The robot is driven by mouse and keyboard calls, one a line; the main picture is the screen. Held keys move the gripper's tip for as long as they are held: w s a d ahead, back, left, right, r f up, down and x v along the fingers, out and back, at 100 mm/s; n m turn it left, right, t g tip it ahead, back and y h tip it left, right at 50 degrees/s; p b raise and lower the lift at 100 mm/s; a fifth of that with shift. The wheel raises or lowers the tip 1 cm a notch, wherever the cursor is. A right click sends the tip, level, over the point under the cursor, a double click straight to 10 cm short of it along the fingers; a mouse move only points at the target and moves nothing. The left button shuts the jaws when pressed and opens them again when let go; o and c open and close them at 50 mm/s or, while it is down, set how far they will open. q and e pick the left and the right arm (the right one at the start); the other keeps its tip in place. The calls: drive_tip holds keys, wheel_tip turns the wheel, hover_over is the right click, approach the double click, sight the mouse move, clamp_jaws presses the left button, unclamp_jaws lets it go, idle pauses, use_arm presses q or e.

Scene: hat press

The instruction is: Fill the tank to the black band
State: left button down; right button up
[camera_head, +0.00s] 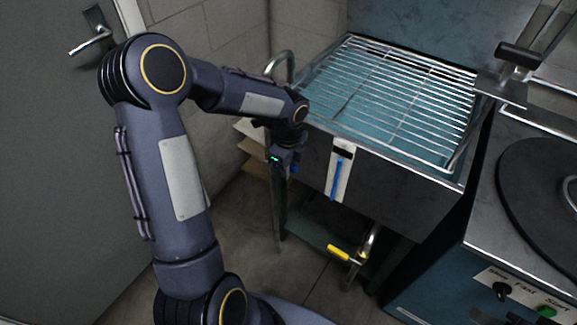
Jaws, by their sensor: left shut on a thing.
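The steel tank (385,185) stands at centre right with a wire rack (390,95) across its top and bluish water under the rack. On its front is a white gauge strip (346,172) with a blue column (337,180). The column's top is close below the black band (343,153). My left gripper (283,162) is at the tank's left front corner, shut on a small blue handle (293,169), mostly hidden by the gripper. A curved metal spout (281,58) rises at the tank's left rear. My right gripper is not in view.
A yellow lever (345,253) sits on a pipe below the tank. A press with a round black plate (545,180) and control knobs stands at the right. A grey door (60,180) is at the left. Floor is free in front of the tank.

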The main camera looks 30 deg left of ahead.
use_arm(q)
drive_tip(key=shift+d+f+y+b, duration=0.2)
drive_tip(key=shift+f+y+b, duration=0.1)
drive_tip(key=shift+f+b, duration=0.2)
drive_tip(key=f+y+b, duration=0.1)
drive_tip(key=y+b, duration=0.1)
drive_tip(key=y, duration=0.1)
drive_tip(key=f+y+b, duration=0.1)
drive_tip(key=b, duration=0.1)
drive_tip(key=shift+d+f, duration=0.25)
drive_tip(key=shift+f, duration=0.1)
drive_tip(key=c, duration=1.3)
unclamp_jaws()
drive_tip(key=shift+r, duration=0.1)
